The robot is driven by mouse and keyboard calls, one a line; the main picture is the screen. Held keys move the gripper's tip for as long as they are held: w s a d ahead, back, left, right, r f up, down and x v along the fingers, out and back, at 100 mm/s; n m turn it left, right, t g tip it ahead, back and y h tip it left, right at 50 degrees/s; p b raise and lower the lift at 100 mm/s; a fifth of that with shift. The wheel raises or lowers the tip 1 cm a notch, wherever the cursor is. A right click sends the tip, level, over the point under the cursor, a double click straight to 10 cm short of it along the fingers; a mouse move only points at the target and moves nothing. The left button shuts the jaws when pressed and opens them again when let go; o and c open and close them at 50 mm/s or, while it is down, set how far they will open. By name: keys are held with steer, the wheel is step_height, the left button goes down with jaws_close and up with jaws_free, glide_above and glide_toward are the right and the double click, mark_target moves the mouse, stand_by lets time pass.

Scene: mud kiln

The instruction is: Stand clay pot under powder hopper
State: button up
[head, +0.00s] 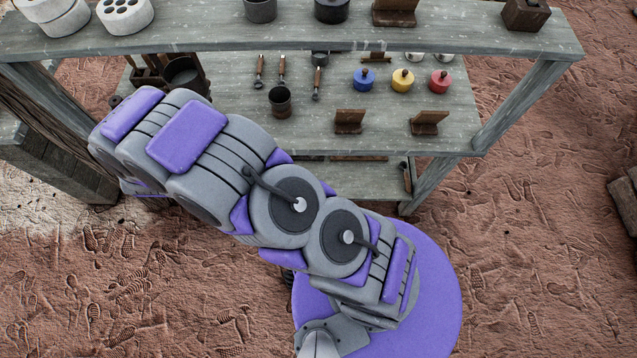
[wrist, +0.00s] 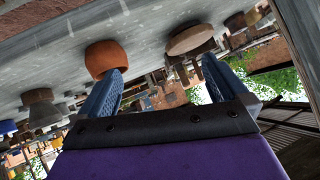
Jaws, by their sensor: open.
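An orange-brown rounded clay pot (wrist: 105,58) shows in the wrist view, against a grey board, just beyond the tip of the left finger. My gripper (wrist: 163,72) is open, its two blue fingers apart with nothing between them. I cannot tell whether the left finger touches the pot. In the head view my arm reaches to the upper left and hides its own end, and no orange pot shows there. I cannot make out the powder hopper for sure in either view.
A tan round disc (wrist: 190,40) is near the right finger. In the head view, a grey workbench (head: 330,90) holds a dark cup (head: 280,101), blue (head: 364,79), yellow (head: 402,80) and red (head: 441,81) lidded jars, and brown stands. An upper shelf (head: 300,35) overhangs it.

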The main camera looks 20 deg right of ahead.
step_height(320, 180, up, 11)
steer(key=s+d+n+g+y, duration=0.2)
steer(key=g+y, duration=0.1)
steer(key=y, duration=0.1)
steer(key=s+d+r+n+g, duration=0.2)
steer(key=s+d+r+g, duration=0.1)
steer(key=s+d+r, duration=0.5)
steer(key=s+d+r+g+h, duration=0.1)
steer(key=s+d+r+g, duration=0.2)
steer(key=s+d, duration=0.8)
steer(key=s+d+r+g+h, duration=0.2)
steer(key=s+d, duration=0.9)
steer(key=s, duration=0.8)
steer(key=shift+s+d+r+g+h, duration=0.3)
steer(key=shift+s+r+g, duration=0.1)
steer(key=shift+r+g, duration=0.25)
steer(key=shift+c, duration=0.5)
